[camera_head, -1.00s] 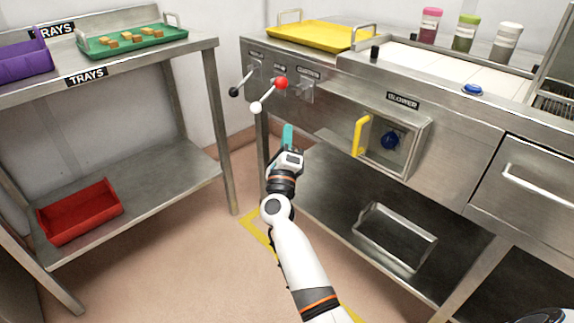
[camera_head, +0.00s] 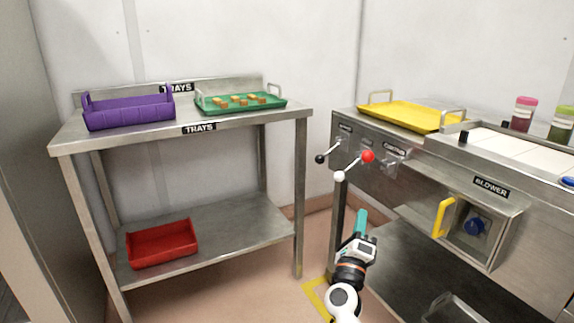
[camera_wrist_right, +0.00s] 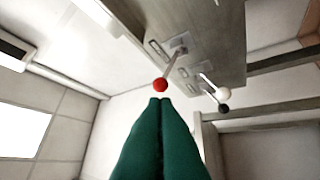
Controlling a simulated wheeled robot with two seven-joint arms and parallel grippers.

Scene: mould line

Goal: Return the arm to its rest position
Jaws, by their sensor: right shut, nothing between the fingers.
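My right gripper (camera_head: 360,224) is in front of the steel mould line bench, below its levers, with teal fingers pointing up. In the right wrist view its green fingers (camera_wrist_right: 161,103) are together with nothing between them. A red-knobbed lever (camera_head: 367,157) is above the gripper in the head view; its red knob (camera_wrist_right: 160,85) shows just beyond the fingertips in the wrist view, and I cannot tell the gap. A white-knobbed lever (camera_head: 340,175) and a black-knobbed lever (camera_head: 320,159) are to its left. My left gripper is not in view.
The tray table (camera_head: 240,122) on the left holds a purple tray (camera_head: 130,113) and a green tray (camera_head: 208,108) with several tan pieces. A red tray (camera_head: 162,245) is on its lower shelf. A yellow tray (camera_head: 410,115) and the blower box's yellow handle (camera_head: 443,217) are right.

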